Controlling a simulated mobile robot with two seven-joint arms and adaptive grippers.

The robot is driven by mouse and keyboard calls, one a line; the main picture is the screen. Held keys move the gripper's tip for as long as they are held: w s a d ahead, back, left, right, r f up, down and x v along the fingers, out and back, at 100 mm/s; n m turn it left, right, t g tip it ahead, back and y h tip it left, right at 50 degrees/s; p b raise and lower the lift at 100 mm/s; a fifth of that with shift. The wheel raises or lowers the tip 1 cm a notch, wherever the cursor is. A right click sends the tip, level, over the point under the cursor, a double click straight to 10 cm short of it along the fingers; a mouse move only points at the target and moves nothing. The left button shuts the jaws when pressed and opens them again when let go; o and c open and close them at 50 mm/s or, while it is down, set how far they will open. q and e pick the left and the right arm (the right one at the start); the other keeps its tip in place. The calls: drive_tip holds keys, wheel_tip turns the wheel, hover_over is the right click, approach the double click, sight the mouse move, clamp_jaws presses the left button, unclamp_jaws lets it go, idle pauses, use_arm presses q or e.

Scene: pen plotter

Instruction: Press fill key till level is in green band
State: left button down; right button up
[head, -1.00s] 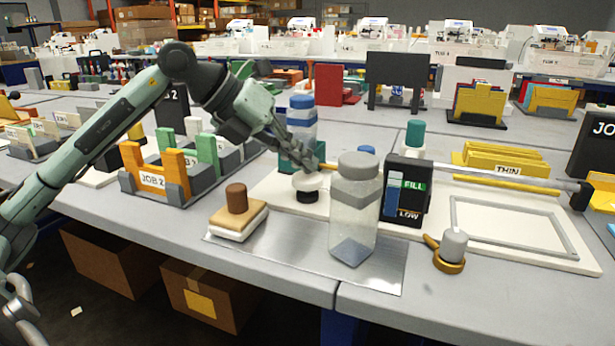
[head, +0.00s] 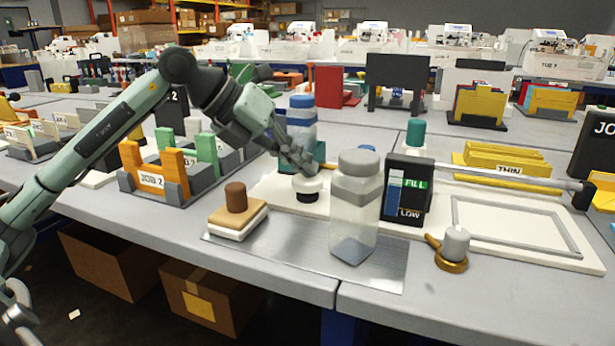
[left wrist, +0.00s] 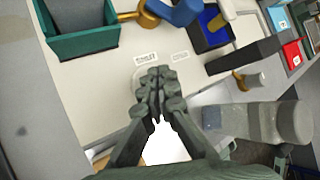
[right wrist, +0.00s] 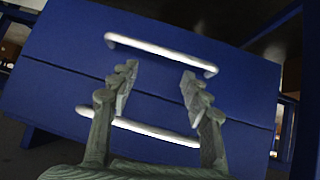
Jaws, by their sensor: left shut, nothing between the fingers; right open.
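The fill key looks to be the round white button (head: 307,184) on a black base, on the cream plotter board. My left gripper (head: 312,169) is shut and empty, its fingertips right over the button; I cannot tell if they touch it. In the left wrist view the closed fingers (left wrist: 157,82) point at the board near two small printed labels. The black level gauge (head: 407,190) stands to the right, with a green FILL band, a LOW mark and a blue column (head: 394,197) beside them. The column's exact top is too small to read. My right gripper (right wrist: 158,90) is open.
A clear jar (head: 354,215) with a grey lid stands in front of the board, between button and gauge. A brown-knobbed block (head: 238,212) sits on the metal sheet at left. The right wrist view shows a blue drawer front (right wrist: 160,75) with white handles.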

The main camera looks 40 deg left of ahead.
sight(303, 179)
use_arm(q)
drive_tip(key=shift+f, duration=0.3)
drive_tip(key=shift+r, duration=0.15)
idle(0.3)
drive_tip(key=shift+r+p, duration=0.65)
drive_tip(key=shift+r, duration=0.35)
wheel_tip(303, 179, up, 5)
drive_tip(key=p, duration=0.4)
idle(0.8)
